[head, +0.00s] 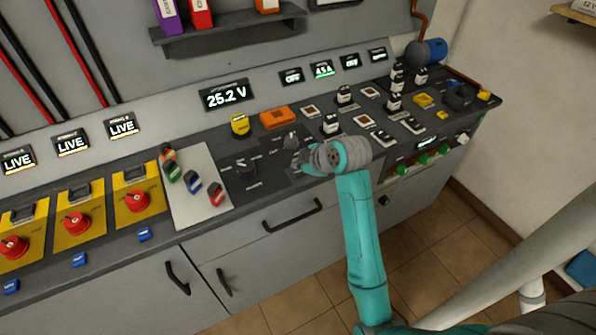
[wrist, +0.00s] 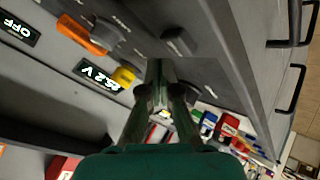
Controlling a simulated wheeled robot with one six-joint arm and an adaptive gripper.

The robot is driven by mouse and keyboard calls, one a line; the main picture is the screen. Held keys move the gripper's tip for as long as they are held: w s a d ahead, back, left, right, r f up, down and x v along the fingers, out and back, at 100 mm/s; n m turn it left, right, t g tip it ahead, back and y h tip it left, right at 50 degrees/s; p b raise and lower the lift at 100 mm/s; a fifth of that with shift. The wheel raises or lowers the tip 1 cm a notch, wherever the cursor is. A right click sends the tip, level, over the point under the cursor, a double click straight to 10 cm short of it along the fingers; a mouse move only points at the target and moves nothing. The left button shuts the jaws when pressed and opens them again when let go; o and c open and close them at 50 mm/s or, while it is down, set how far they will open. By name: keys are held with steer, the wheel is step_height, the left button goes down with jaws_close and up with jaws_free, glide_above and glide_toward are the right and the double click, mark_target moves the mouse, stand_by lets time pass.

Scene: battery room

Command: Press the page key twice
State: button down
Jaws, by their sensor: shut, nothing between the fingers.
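No key with a readable "page" label shows, so I cannot tell which control is the page key. A yellow control (head: 240,125) sits just below the 25.2 V display (head: 228,96) on the grey console. An orange block (head: 280,117) lies to its right. In the wrist view the yellow control (wrist: 123,76) is left of my fingertips, with the orange block (wrist: 80,33) farther up-left. My gripper (head: 299,161) is shut and empty, low over the console's dark panel, right of and below the yellow control. In the wrist view my gripper (wrist: 160,66) hides part of the panel; contact cannot be told.
A dark rotary knob (head: 290,141) stands just behind my gripper. A pale board (head: 197,205) with several coloured pieces lies to the left. Yellow plates with red rotary switches (head: 138,200) are farther left. Several switches and blocks crowd the console's right. A shelf (head: 230,35) overhangs behind.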

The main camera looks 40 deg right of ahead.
mark_target(299, 173)
steer(key=shift+f, duration=0.2)
steer(key=shift+f, duration=0.25)
steer(key=shift+f, duration=0.4)
stand_by(1.0)
steer(key=shift+r, duration=0.85)
steer(key=shift+r, duration=0.1)
steer(key=shift+r, duration=2.4)
